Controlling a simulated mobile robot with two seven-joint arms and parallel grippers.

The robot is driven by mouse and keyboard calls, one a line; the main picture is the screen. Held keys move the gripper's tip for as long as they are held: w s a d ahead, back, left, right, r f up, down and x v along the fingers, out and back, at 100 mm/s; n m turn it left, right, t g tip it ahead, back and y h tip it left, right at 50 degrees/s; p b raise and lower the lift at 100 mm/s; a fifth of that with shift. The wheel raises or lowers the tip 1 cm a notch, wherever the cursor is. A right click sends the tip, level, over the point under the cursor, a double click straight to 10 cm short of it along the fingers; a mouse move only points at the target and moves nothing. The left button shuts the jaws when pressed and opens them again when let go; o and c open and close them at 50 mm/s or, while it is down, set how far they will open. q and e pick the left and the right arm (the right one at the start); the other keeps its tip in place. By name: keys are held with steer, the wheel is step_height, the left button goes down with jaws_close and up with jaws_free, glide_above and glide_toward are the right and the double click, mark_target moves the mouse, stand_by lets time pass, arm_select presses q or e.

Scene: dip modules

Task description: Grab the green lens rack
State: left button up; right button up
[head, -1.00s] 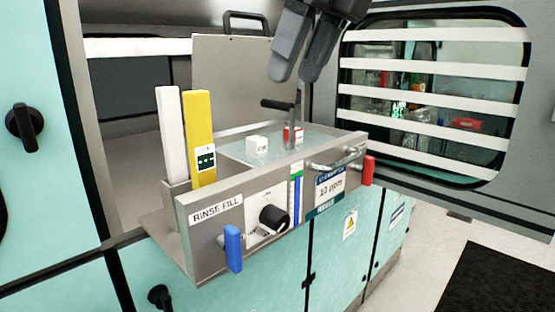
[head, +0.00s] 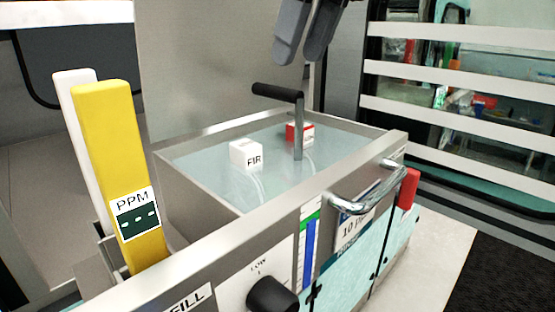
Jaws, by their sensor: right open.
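I cannot make out a green lens rack for certain in the head view. Small green items (head: 440,97) show behind the white slats at the upper right, too small to identify. My right gripper (head: 301,57) hangs at the top centre, fingers pointing down, open and empty. It appears above the water basin (head: 215,190), touching nothing there. In the basin are a white block (head: 246,154) marked "FIR" and a red-and-white block (head: 299,133), the latter partly behind a post with a black T-handle (head: 278,92). My left gripper is not in view.
A yellow PPM meter (head: 112,150) and a white bar (head: 76,88) stand upright at the basin's left. A chrome handle (head: 370,200), a red lever (head: 409,188) and a black knob (head: 270,296) project at its front. Floor at the lower right is open beside a black mat (head: 505,265).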

mark_target(279, 90)
steer(key=x, duration=0.5)
steer(key=a+x, duration=0.1)
steer(key=x, duration=0.1)
steer(key=shift+w, duration=0.1)
steer(key=shift+w+f, duration=0.1)
steer(key=shift+f, duration=0.3)
jaws_close()
steer(key=shift+r, duration=0.15)
stand_by(0.8)
